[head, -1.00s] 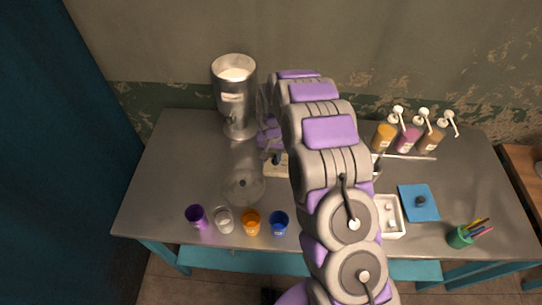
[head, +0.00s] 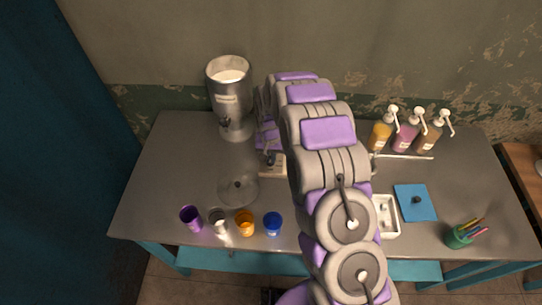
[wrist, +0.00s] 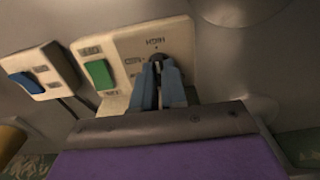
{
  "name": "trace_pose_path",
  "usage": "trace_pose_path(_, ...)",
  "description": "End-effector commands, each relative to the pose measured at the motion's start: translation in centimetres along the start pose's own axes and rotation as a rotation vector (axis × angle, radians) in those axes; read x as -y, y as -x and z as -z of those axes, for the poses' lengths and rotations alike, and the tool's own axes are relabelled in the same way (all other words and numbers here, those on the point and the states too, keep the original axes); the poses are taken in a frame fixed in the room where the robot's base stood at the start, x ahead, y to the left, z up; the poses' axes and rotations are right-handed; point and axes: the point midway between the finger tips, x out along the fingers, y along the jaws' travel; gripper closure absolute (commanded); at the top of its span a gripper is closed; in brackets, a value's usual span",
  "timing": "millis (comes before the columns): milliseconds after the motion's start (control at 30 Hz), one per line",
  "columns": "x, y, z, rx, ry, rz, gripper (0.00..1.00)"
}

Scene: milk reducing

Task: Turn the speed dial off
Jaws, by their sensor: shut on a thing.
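The speed dial (wrist: 156,59) is a small dark knob on a pale control panel (wrist: 126,40) in the wrist view. "HIGH" is printed upside down above it, and smaller marks stand to its left. My gripper (wrist: 158,72) has blue-grey fingers and is shut on the dial, covering most of it. The dial's pointer setting is hidden. In the head view the pale panel (head: 268,171) shows only in part beside my arm, and my gripper there is mostly hidden by the arm.
A green switch (wrist: 99,74) sits beside the dial, and a blue switch (wrist: 28,83) is on a separate panel. A metal milk dispenser (head: 229,95) stands back left. Several cups, including a blue one (head: 272,223), line the front edge. Pump bottles (head: 405,135) stand back right.

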Motion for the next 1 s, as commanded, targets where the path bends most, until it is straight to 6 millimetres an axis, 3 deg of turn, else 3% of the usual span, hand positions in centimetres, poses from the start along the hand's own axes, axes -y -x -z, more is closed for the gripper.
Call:
trace_pose_path(367, -0.11, 0.18, 0.1, -0.001, 0.105, 0.0, 1.0)
trace_pose_path(1000, -0.07, 0.24, 0.17, -0.004, 0.678, -0.001, 1.0)
